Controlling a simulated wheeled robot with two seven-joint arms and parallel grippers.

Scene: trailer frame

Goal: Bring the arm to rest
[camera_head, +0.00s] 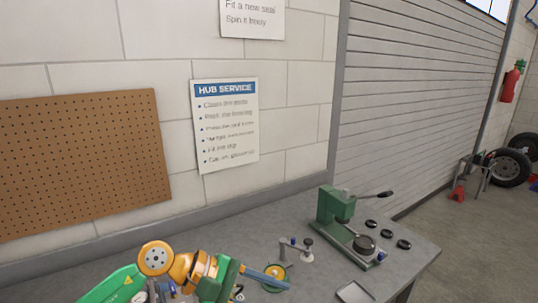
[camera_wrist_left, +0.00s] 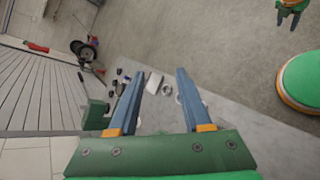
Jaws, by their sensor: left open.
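My left gripper (camera_head: 278,280) reaches in from the lower left in the head view, over the grey workbench (camera_head: 300,211). In the left wrist view its two blue-grey fingers (camera_wrist_left: 159,73) are spread apart with nothing between them. The bench and its small parts show beyond the fingertips. My right gripper (camera_wrist_left: 287,22) shows small at the top right of the left wrist view, with a gap between its dark fingers. It is out of the head view.
A green lever press (camera_head: 336,207) stands on the bench to the right of the left gripper. Several black rings (camera_head: 387,233) lie beside it. A small fixture (camera_head: 307,252) and a yellow round part (camera_head: 276,279) are close to the left gripper. A pegboard (camera_head: 80,160) hangs behind.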

